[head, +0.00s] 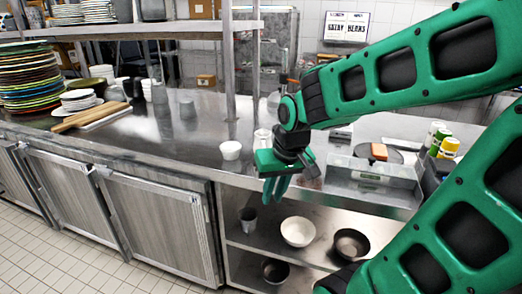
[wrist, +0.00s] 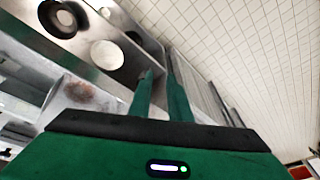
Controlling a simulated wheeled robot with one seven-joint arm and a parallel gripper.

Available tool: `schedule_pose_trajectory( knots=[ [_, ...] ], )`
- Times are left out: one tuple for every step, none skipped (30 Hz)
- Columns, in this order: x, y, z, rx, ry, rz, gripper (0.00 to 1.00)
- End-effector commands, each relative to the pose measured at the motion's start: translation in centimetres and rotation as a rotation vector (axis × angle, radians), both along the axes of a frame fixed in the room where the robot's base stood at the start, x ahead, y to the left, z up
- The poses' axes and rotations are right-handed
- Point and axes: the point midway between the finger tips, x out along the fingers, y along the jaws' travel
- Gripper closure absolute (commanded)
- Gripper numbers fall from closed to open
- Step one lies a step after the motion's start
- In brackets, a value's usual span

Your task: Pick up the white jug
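A white vessel (head: 262,137) stands on the steel counter just behind my gripper in the head view. My wrist partly hides it, and I cannot tell for sure that it is the white jug. A short white cup or bowl (head: 230,150) stands to its left near the counter's front edge. My gripper (head: 276,190) points down in front of the counter edge, apart from both. In the wrist view my gripper (wrist: 158,68) has its two fingers apart with a narrow empty gap. No jug can be made out in the wrist view.
The lower shelf holds a white bowl (head: 298,231), dark bowls (head: 351,244) and a grey cup (head: 248,219). A steel tray (head: 372,178) lies right of my gripper. Shelf posts (head: 229,70) rise behind. Plate stacks (head: 30,80) stand far left.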

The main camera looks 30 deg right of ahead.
Motion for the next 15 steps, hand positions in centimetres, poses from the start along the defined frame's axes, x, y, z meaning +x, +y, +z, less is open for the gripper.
schedule_pose_trajectory(
  knots=[
    [1.3,0.8,-0.3,0.021,-0.016,0.007,0.83],
    [2.0,1.3,-0.4,0.035,-0.026,0.005,0.83],
    [2.8,1.8,-0.5,0.058,-0.038,0.0,0.83],
    [3.5,2.1,-0.6,0.077,-0.045,-0.009,0.83],
    [4.0,2.3,-0.8,0.098,-0.049,-0.02,0.83],
    [4.7,2.6,-1.0,0.127,-0.055,-0.04,0.83],
    [5.2,2.7,-1.2,0.151,-0.055,-0.059,0.83],
    [5.6,2.7,-1.4,0.176,-0.056,-0.078,0.83],
    [6.1,2.7,-1.6,0.207,-0.057,-0.107,0.83],
    [6.5,2.6,-1.8,0.233,-0.055,-0.131,0.83],
    [6.8,2.4,-1.9,0.259,-0.053,-0.157,0.83],
    [7.3,2.1,-2.2,0.296,-0.051,-0.196,0.83],
    [7.6,1.9,-2.4,0.326,-0.048,-0.228,0.83],
    [7.9,1.5,-2.6,0.359,-0.044,-0.263,0.83],
    [8.4,1.0,-2.8,0.407,-0.038,-0.313,0.83]
  ],
)
